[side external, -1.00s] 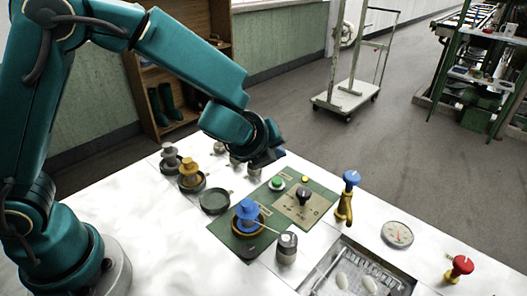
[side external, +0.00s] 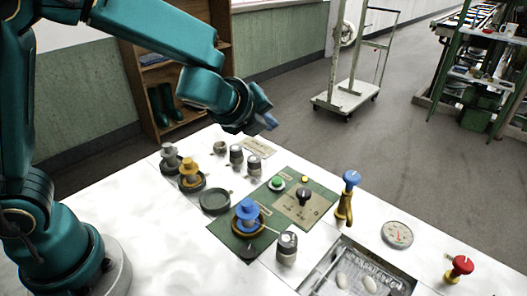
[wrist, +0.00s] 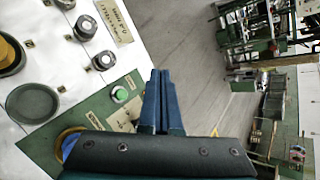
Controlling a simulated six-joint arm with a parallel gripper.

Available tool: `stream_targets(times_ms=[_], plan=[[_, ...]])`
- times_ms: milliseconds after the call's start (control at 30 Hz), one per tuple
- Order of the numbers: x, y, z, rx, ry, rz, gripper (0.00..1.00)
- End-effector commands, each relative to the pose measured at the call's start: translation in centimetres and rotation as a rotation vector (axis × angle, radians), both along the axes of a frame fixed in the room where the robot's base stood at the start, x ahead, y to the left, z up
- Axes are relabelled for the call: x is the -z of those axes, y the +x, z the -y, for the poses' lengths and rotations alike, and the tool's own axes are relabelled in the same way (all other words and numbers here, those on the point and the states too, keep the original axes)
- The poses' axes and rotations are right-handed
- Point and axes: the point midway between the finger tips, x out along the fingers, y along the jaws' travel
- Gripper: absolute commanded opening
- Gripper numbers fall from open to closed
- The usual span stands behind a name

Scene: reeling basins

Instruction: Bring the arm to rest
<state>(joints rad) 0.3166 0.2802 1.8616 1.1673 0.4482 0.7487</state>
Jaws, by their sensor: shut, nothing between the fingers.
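My gripper (side external: 268,122) is raised above the far edge of the white table (side external: 120,215), clear of everything on it. In the wrist view its two blue fingers (wrist: 160,85) are together with nothing between them. Below it, in the side view, stand small grey knobs (side external: 237,155) and a green panel (side external: 225,240) with a green button (side external: 277,183) and a black knob (side external: 303,195).
A blue-handled brass valve (side external: 348,190), a round gauge (side external: 397,234), a red knob (side external: 460,267) and a basin with white cocoons (side external: 358,283) are on the right. A trolley (side external: 345,97) is on the floor behind.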

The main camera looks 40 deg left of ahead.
Motion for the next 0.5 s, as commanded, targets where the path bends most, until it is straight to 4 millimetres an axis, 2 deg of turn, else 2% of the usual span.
stream_targets(times_ms=[33,100,200,367,500], plan=[[-1.8,-0.7,-1.3,-0.064,-0.047,0.035,0.00],[-3.7,-2.1,-2.8,-0.172,-0.135,0.070,0.00],[-5.4,-4.8,-4.8,-0.346,-0.284,0.107,0.00],[-6.6,-9.9,-6.6,-0.642,-0.569,0.149,0.00],[-6.2,-14.7,-6.6,-0.916,-0.854,0.155,0.00]])
